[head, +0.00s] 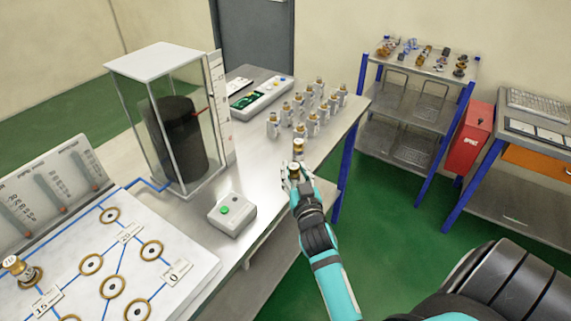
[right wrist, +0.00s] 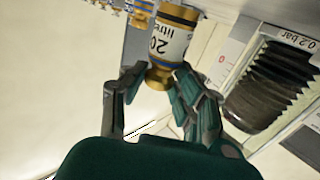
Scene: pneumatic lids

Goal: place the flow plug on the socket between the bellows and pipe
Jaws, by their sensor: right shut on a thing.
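My right gripper (head: 295,184) is shut on a flow plug (head: 298,153), held near the right edge of the bench. In the right wrist view the flow plug (right wrist: 171,45) has a gold base between the fingers (right wrist: 156,82), a white body marked "20 litre", and a gold top. The black bellows (head: 178,140) stands in a clear case to the left; it also shows in the right wrist view (right wrist: 268,95). Round gold sockets, such as one near the top (head: 110,215), sit on the white panel (head: 190,268), joined by blue lines. My left gripper is not in view.
Several similar plugs (head: 313,122) stand on the bench (head: 250,160) behind my right gripper. A box with green and red buttons (head: 231,213) sits between bellows and panel. A plug (head: 22,270) sits at the panel's left edge. Shelves (head: 415,110) stand at right.

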